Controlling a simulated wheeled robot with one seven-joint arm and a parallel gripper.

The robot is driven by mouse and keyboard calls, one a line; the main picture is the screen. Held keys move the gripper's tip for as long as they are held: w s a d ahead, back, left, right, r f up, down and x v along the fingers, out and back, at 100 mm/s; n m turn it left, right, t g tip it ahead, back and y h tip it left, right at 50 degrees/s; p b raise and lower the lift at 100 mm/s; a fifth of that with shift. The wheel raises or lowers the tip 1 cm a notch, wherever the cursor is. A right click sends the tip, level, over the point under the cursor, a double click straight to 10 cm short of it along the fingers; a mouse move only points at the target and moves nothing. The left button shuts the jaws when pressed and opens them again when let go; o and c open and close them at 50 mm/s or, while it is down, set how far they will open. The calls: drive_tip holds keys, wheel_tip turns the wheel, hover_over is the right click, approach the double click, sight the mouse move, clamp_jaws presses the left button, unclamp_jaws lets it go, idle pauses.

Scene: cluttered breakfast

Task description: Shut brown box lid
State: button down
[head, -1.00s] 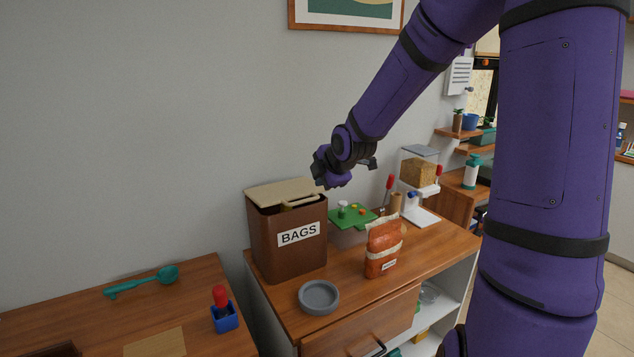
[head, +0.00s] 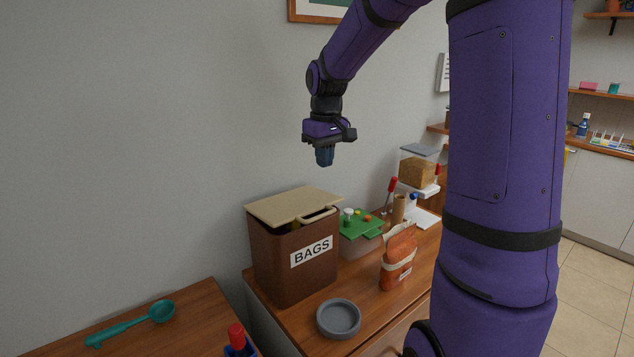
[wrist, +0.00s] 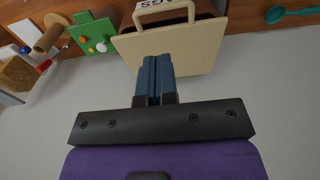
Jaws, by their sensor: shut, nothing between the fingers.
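The brown box (head: 285,262) labelled BAGS stands on the wooden cabinet. Its beige lid (head: 290,203) lies over the top, tilted, with a dark gap along the front under its handle. In the wrist view the lid (wrist: 200,47) shows with its handle loop toward the top of the picture. My gripper (head: 325,160) is above the lid in the head view, pointing down, with clear air between. Its fingers (wrist: 155,65) are together and hold nothing; in the wrist view they overlap the lid's edge. Whether they touch it cannot be told there.
A green board (head: 360,225) with small items stands right of the box. An orange bag (head: 398,262) and a grey bowl (head: 339,318) are in front. A clear container (head: 418,168) stands farther back. A teal ladle (head: 130,325) lies on the left table.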

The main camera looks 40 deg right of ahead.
approach(322, 206)
drive_tip(key=s+a+f, duration=0.1)
drive_tip(key=f, duration=0.1)
drive_tip(key=s+a+f, duration=0.1)
drive_tip(key=f, duration=0.1)
drive_tip(key=s+a+f, duration=0.1)
drive_tip(key=s+f, duration=0.1)
drive_tip(key=f, duration=0.1)
drive_tip(key=f, duration=0.1)
drive_tip(key=s+f, duration=0.1)
drive_tip(key=f, duration=0.1)
drive_tip(key=shift+f, duration=0.25)
drive_tip(key=shift+w, duration=0.1)
wheel_tip(322, 206, up, 14)
drive_tip(key=s, duration=0.2)
drive_tip(key=shift+s, duration=0.4)
